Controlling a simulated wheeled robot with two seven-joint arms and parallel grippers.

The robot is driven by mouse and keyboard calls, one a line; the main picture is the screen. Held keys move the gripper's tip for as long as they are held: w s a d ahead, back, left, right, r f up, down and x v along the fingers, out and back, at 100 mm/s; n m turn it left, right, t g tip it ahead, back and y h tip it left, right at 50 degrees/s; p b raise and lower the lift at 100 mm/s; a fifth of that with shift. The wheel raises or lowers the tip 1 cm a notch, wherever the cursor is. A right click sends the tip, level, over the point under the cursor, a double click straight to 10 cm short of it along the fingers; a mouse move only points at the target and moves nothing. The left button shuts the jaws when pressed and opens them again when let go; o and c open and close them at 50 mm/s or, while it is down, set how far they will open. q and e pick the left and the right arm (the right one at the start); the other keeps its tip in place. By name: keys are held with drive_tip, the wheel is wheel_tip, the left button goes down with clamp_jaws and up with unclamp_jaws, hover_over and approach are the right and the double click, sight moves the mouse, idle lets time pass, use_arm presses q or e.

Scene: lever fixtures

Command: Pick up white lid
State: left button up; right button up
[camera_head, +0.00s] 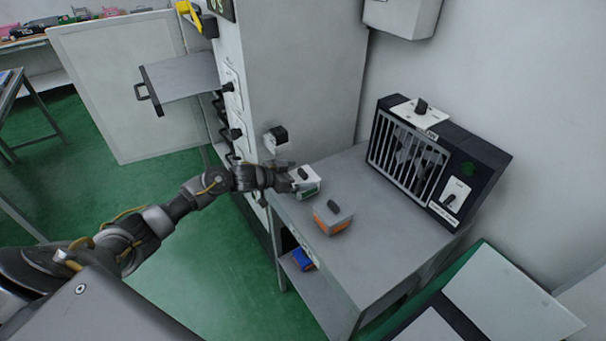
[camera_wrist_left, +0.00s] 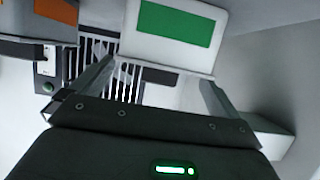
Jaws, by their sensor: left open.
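A small white box with a green panel (camera_head: 308,186) sits at the back left edge of the grey bench. Its white top, with a dark handle, looks like the white lid (camera_head: 304,175); I cannot tell the seam between lid and box. My left gripper (camera_head: 288,178) is at its left side. In the left wrist view the white box (camera_wrist_left: 150,48) is upside down, and the fingers of my left gripper (camera_wrist_left: 153,78) are spread open towards it. I cannot tell whether they touch it. My right gripper is not in view.
A grey and orange box (camera_head: 333,218) with a dark handle stands close by on the bench (camera_head: 375,255). A black barred unit (camera_head: 435,160) stands at the bench's back right. A tall grey cabinet (camera_head: 300,70) rises behind the gripper. The bench's front is clear.

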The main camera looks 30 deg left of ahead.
use_arm(q)
drive_tip(key=shift+w+d+f, duration=0.1)
drive_tip(key=shift+w, duration=0.1)
drive_tip(key=shift+s, duration=0.1)
drive_tip(key=shift+c, duration=0.6)
drive_tip(key=c, duration=0.8)
